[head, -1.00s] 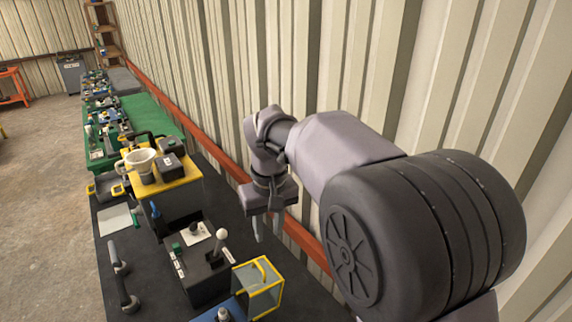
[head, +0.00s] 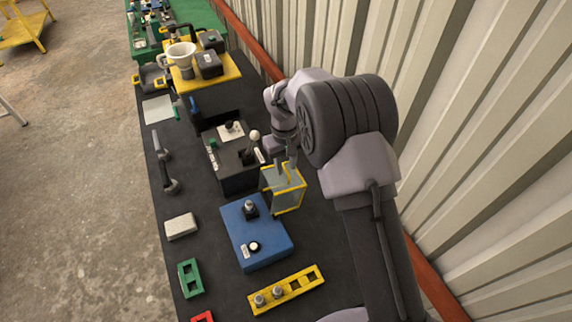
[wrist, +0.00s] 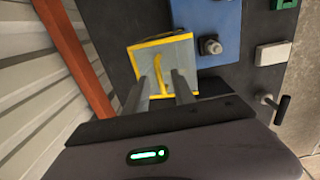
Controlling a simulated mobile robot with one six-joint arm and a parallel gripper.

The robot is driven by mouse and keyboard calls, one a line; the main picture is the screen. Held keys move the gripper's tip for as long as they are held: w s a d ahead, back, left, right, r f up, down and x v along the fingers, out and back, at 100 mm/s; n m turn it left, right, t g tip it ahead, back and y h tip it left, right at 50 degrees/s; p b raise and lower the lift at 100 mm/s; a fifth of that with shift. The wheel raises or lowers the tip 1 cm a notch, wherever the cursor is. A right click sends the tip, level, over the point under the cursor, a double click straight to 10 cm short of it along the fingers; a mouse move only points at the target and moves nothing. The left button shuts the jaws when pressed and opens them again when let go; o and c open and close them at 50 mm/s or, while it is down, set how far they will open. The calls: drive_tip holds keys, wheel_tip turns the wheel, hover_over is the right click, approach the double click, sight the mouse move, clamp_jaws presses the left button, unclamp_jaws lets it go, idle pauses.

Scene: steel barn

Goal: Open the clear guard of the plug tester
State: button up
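The plug tester (head: 268,240) is a blue box on the black bench, with a dark plug fitting and a round button on top. Its clear guard (head: 287,200), a see-through box with yellow edges and a curved yellow handle, stands at the blue box's far right corner. In the wrist view the guard (wrist: 180,58) faces me, and its yellow handle (wrist: 159,70) runs between my fingers. My gripper (head: 286,167) is just above the guard; in the wrist view its fingers (wrist: 159,78) are apart, one each side of the handle. I cannot tell whether they touch it.
A black box with a white-knobbed lever (head: 237,165) stands close behind the guard. A yellow rail with sockets (head: 301,281) lies in front, and a pale block (head: 181,226) lies left. The corrugated wall (head: 480,150) is close on the right.

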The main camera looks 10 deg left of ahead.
drive_tip(key=shift+f, duration=0.3)
drive_tip(key=shift+c, duration=0.2)
clamp_jaws()
drive_tip(key=shift+r, duration=0.1)
idle(1.0)
